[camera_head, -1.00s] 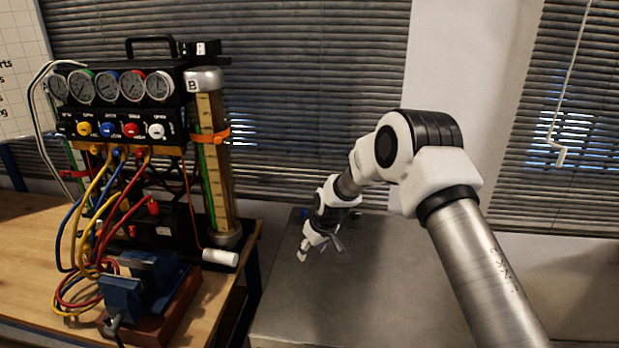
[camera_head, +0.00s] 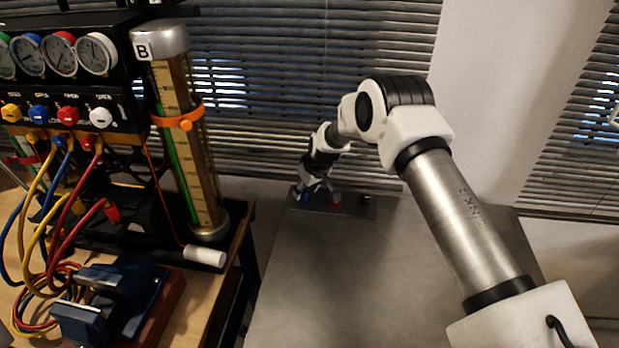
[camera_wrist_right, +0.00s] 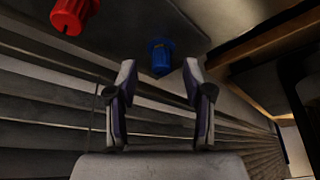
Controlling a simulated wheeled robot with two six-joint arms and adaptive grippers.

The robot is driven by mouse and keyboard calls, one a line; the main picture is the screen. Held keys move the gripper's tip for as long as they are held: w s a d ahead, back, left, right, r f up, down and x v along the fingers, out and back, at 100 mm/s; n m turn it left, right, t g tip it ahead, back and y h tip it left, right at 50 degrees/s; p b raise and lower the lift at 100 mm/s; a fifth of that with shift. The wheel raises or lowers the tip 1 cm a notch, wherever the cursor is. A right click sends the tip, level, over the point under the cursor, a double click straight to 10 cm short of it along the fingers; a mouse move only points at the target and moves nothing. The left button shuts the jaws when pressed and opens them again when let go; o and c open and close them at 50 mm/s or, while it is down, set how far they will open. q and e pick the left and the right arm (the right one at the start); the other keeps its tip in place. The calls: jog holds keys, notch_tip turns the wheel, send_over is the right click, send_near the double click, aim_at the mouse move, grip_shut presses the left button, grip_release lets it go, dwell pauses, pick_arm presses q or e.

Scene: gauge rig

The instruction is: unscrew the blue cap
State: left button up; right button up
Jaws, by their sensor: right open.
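The blue cap (camera_wrist_right: 161,57) shows in the right wrist view, a little beyond and between my fingertips. It sits on a grey surface. In the head view a small patch of the blue cap (camera_head: 305,198) shows at the far edge of the grey table, mostly hidden by my gripper. My right gripper (camera_head: 316,192) is at that cap. In the right wrist view the right gripper (camera_wrist_right: 159,72) is open, with nothing visible held between its fingers. A red cap (camera_wrist_right: 72,15) is to the left of the blue one. My left gripper is out of view.
The grey tabletop (camera_head: 370,270) is otherwise clear. To the left, a wooden bench holds a gauge rig (camera_head: 70,95) with coloured hoses, a glass column (camera_head: 185,130) and a blue vise (camera_head: 115,295). Window blinds (camera_head: 270,90) are close behind the grey table.

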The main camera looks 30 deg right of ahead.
jog(key=shift+x, duration=0.8)
jog(key=shift+s+a+r, duration=0.1)
jog(key=shift+s+r, duration=0.05)
jog(key=shift+r, duration=0.15)
grip_shut()
jog(key=shift+f, duration=0.1)
jog(key=shift+f+b, duration=0.1)
jog(key=shift+b, duration=0.5)
jog(key=shift+n+y+b, duration=0.7)
jog(key=shift+n+b, duration=1.1)
jog(key=shift+b, duration=1.75)
jog(key=shift+f+n+g+b, duration=0.1)
jog(key=shift+n+g+b, duration=0.3)
jog(key=shift+n+b, duration=0.35)
jog(key=shift+y, duration=0.3)
